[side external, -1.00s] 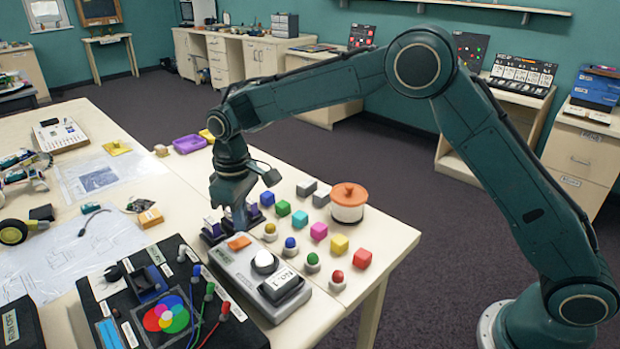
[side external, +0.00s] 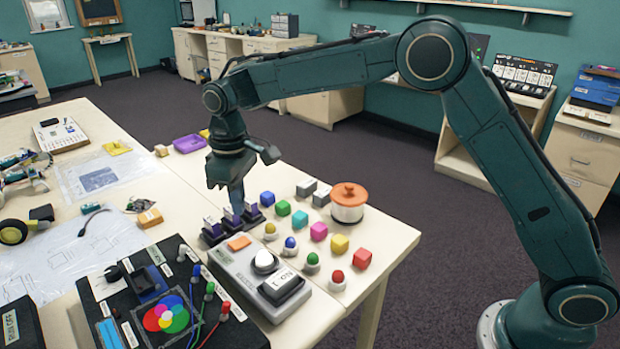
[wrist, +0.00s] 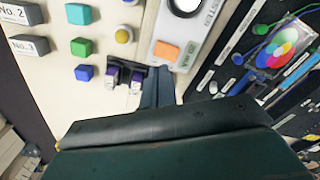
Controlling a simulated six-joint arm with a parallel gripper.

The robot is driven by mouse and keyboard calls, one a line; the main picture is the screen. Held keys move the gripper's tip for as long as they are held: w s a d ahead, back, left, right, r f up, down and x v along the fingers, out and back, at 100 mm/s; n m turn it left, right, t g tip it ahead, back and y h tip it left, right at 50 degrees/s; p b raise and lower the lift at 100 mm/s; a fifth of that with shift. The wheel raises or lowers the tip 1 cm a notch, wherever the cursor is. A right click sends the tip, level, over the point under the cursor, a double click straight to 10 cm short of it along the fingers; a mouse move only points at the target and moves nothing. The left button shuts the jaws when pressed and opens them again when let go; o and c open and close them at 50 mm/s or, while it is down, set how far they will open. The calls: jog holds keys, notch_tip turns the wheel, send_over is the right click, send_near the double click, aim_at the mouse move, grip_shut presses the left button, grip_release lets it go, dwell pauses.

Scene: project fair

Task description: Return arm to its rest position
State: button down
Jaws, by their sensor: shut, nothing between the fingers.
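My arm reaches out over the table, bent high at the elbow.
Coloured cubes (side external: 340,243), capped knobs and an orange-lidded pot (side external: 348,203) sit to the right. A black panel (side external: 137,318) lies front left. Air above is clear.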

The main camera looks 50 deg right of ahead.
jog(key=s+d+r+m+t, duration=0.3)
jog(key=s+d+r, duration=0.95)
jog(key=s, duration=0.25)
jog(key=s+d+f+m+t, duration=0.1)
jog(key=s+d, duration=0.1)
jog(key=s, duration=0.7)
jog(key=s+d+f+m+t, duration=0.1)
jog(key=s+d+m, duration=0.1)
jog(key=s, duration=0.8)
jog(key=shift+d+t, duration=0.3)
jog(key=shift+d, duration=0.55)
